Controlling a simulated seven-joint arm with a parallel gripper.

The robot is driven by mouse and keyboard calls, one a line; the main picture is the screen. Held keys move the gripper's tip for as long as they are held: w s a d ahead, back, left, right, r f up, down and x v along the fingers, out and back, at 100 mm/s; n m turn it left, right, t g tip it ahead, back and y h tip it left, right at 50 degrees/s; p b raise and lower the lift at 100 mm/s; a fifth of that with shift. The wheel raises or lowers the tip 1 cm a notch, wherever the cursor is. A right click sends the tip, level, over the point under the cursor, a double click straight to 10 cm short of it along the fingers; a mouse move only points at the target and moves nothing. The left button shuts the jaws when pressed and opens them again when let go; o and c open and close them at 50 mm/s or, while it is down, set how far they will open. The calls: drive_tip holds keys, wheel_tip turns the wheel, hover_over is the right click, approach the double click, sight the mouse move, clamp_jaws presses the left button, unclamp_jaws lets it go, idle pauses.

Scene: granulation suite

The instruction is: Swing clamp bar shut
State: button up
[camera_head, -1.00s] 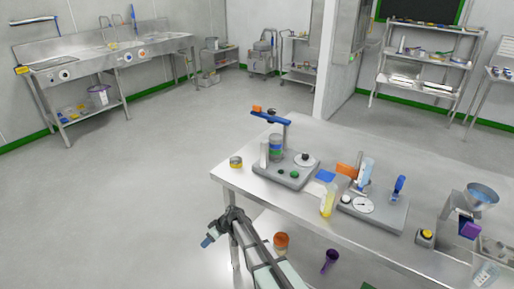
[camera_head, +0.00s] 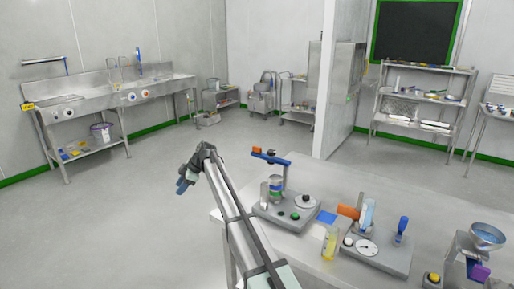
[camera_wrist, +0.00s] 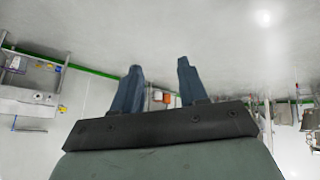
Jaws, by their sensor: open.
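A blue bar (camera_head: 271,157) with an orange end (camera_head: 257,150) sits on top of a post on a grey bench device (camera_head: 288,213) with green buttons and a dial. My gripper (camera_head: 186,184) is in the air left of the bench, clear of the device. Its two dark blue fingers (camera_wrist: 157,82) are apart and nothing is held between them in the wrist view.
A second device (camera_head: 376,255) with a gauge and an orange part (camera_head: 348,211) stands to the right. A metal funnel (camera_head: 487,235) is at far right. The floor left of the bench is open.

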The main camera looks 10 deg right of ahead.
drive_tip(key=w+d+r+h, duration=0.2)
drive_tip(key=w+d+r, duration=0.2)
drive_tip(key=d+r, duration=0.15)
wheel_tip(320, 180, up, 18)
drive_tip(key=m+g+h, duration=0.1)
drive_tip(key=m+h, duration=0.4)
drive_tip(key=m, duration=0.6)
hover_over(257, 147)
drive_tip(key=f, duration=1.4)
drive_tip(key=shift+w, duration=0.2)
drive_tip(key=shift+c, duration=0.3)
clamp_jaws()
